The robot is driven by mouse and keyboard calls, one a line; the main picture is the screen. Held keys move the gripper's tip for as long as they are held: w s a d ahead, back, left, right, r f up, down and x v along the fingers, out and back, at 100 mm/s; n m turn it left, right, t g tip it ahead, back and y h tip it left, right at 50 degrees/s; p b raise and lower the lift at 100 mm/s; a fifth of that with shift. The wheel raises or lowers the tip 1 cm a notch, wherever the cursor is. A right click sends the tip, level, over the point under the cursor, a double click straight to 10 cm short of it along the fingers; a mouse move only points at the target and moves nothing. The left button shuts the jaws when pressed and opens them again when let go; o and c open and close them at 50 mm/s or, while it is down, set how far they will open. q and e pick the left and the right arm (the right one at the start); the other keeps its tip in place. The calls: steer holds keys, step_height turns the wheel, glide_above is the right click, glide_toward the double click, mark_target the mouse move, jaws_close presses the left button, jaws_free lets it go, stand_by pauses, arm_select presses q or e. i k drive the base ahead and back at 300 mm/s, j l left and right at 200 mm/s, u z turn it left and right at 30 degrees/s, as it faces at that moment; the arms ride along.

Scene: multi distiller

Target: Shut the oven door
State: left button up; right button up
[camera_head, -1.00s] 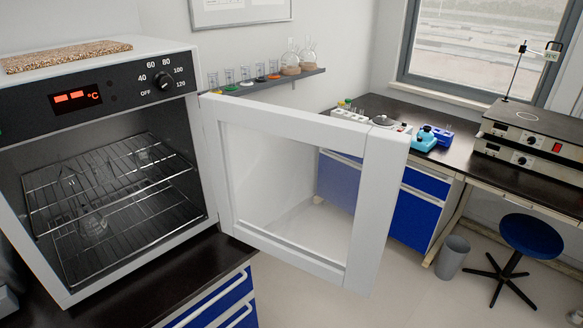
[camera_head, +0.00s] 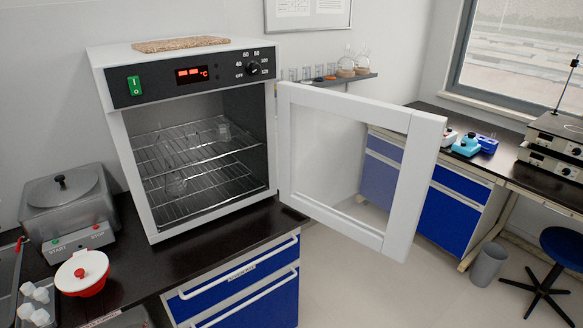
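The oven (camera_head: 127,160) is a white box with a dark control panel, standing on the dark bench. Its door (camera_head: 421,175) is a white frame around a clear pane, hinged on the oven's right side. The door is wide open and swung out to the right, past the bench edge. Inside the oven are wire racks (camera_head: 190,152) with some glassware on them. Neither of my grippers shows in the head view.
A grey water bath (camera_head: 70,205) and a red and white lidded pot (camera_head: 83,273) stand on the bench left of the oven. A wall shelf (camera_head: 362,76) with glassware is behind the door. A stool (camera_head: 563,247) and bin (camera_head: 488,264) stand on the floor at right.

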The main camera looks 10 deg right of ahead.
mark_target(361, 168)
steer(key=i+l+u, duration=0.1)
steer(key=u, duration=1.7)
steer(key=k+l, duration=0.1)
steer(key=l, duration=0.85)
steer(key=k+l+u, duration=0.1)
steer(key=l, duration=0.35)
steer(key=k+l, duration=0.15)
steer(key=l, duration=0.3)
steer(key=k+l+u, duration=0.1)
steer(key=l, duration=0.4)
